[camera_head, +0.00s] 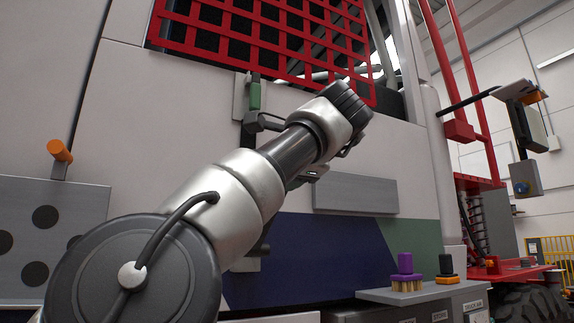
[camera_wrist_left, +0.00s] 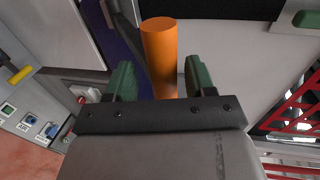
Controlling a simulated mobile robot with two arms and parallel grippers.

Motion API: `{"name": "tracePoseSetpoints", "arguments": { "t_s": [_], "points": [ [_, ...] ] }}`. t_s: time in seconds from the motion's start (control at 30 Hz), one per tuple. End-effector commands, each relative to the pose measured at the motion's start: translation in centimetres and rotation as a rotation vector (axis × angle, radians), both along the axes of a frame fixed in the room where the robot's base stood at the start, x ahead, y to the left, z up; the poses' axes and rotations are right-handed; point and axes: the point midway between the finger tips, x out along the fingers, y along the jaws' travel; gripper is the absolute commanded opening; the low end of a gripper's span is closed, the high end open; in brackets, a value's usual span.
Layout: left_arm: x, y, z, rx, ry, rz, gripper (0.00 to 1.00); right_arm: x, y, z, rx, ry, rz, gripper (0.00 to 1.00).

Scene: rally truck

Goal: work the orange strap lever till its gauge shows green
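In the left wrist view an orange cylindrical handle (camera_wrist_left: 160,55), likely the strap lever, stands between the two green fingers of my left gripper (camera_wrist_left: 160,78). The fingers are apart, with a narrow gap showing beside the handle; I see no firm grip on it. Its lower end is hidden behind the gripper body. Another orange handle (camera_head: 60,150) sticks out above a grey panel at the left. I cannot make out a gauge. My right gripper is not in view.
A red grille (camera_head: 270,40) is above the arm. A grey shelf (camera_head: 425,292) at lower right holds a purple brush (camera_head: 405,265) and a black-and-orange item (camera_head: 446,270).

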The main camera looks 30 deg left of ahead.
Motion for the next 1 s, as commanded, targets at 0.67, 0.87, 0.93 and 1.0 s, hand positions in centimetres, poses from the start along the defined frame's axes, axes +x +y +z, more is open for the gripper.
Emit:
{"name": "tracePoseSetpoints", "arguments": {
  "t_s": [0.67, 0.87, 0.93, 1.0],
  "points": [
    [-3.9, -5.3, 1.8, 0.004, -0.007, -0.001, 0.55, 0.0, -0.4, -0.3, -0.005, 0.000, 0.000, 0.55],
    [-5.6, -7.6, 2.4, 0.001, -0.003, 0.000, 0.55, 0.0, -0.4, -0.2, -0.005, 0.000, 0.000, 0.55],
    [-5.9, -8.1, 2.5, 0.001, -0.003, 0.000, 0.55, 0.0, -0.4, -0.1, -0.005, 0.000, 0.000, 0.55],
    [-6.1, -8.3, 2.5, 0.001, -0.002, 0.000, 0.55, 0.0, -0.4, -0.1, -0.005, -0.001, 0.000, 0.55]
  ]
}}
